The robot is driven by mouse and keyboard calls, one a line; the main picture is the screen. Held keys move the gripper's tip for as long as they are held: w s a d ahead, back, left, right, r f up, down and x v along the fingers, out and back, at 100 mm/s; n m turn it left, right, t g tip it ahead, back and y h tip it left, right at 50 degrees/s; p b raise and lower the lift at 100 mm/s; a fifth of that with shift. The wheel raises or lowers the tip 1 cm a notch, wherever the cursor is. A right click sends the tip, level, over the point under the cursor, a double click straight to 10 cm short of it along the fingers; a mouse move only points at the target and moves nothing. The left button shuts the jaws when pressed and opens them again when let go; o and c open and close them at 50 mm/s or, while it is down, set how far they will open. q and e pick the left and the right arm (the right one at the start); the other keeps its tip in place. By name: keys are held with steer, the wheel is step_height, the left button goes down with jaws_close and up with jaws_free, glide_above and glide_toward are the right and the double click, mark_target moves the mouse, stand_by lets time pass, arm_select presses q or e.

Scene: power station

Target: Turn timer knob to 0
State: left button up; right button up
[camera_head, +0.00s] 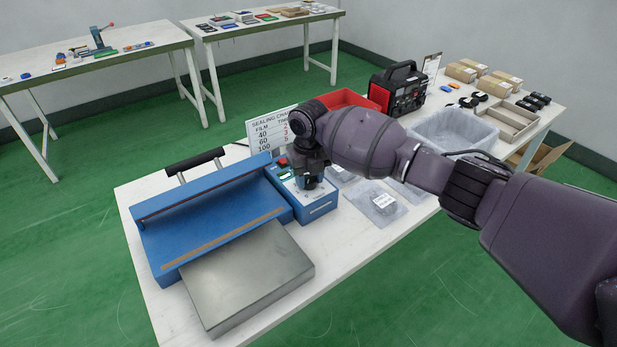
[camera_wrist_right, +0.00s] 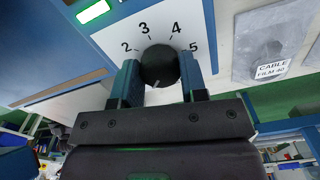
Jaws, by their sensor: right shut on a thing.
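The timer knob (camera_wrist_right: 160,66) is a round black knob on the white top panel of the blue sealer's control box (camera_head: 318,206). Numbers 2, 3, 4 and 5 show around it in the right wrist view; the rest of the dial is hidden by my gripper. My right gripper (camera_wrist_right: 158,80) is shut on the knob, one finger on each side. In the head view my right gripper (camera_head: 308,181) points down over the control box and hides the knob. Where the knob's pointer stands cannot be told. My left gripper is not in view.
The blue sealer (camera_head: 200,205) with its black handle and a grey metal plate (camera_head: 246,275) stand left of the control box. A sealing chart (camera_head: 268,132) stands behind. Bagged parts (camera_head: 377,203) lie to the right, with a red bin (camera_head: 347,98) and a clear tray (camera_head: 455,130) farther back.

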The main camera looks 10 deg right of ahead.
mark_target(309, 178)
steer(key=shift+r, duration=0.1)
stand_by(0.4)
steer(key=o, duration=0.9)
step_height(309, 178, up, 9)
steer(key=shift+p, duration=0.5)
steer(key=shift+r, duration=0.9)
